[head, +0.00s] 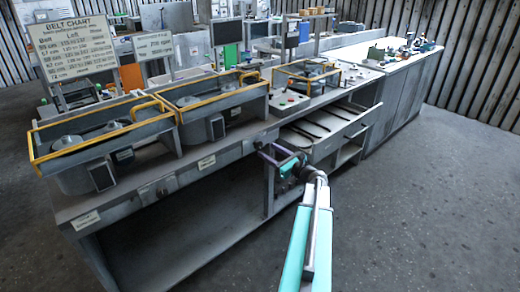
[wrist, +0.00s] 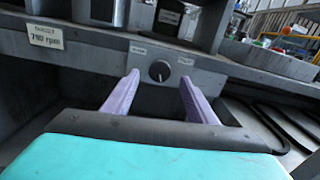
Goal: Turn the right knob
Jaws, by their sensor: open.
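A dark round knob (wrist: 159,71) with a pale pointer line sits on a grey front panel in the wrist view, with a small label on each side above it. My gripper (wrist: 159,82) is open, its two purple fingers pointing toward the panel on either side of the knob in the picture. I cannot tell whether the fingertips reach around the knob; no contact shows. In the head view my gripper (head: 275,153) is at the bench's front edge, and the knob there is hidden by it or too small to make out.
A label plate (wrist: 45,36) is on the bench front at left. Another small control panel (head: 160,189) is farther left along the bench (head: 215,165). An open drawer (head: 330,128) juts out right of my gripper. Yellow-railed machines (head: 100,135) stand on top. The right floor is clear.

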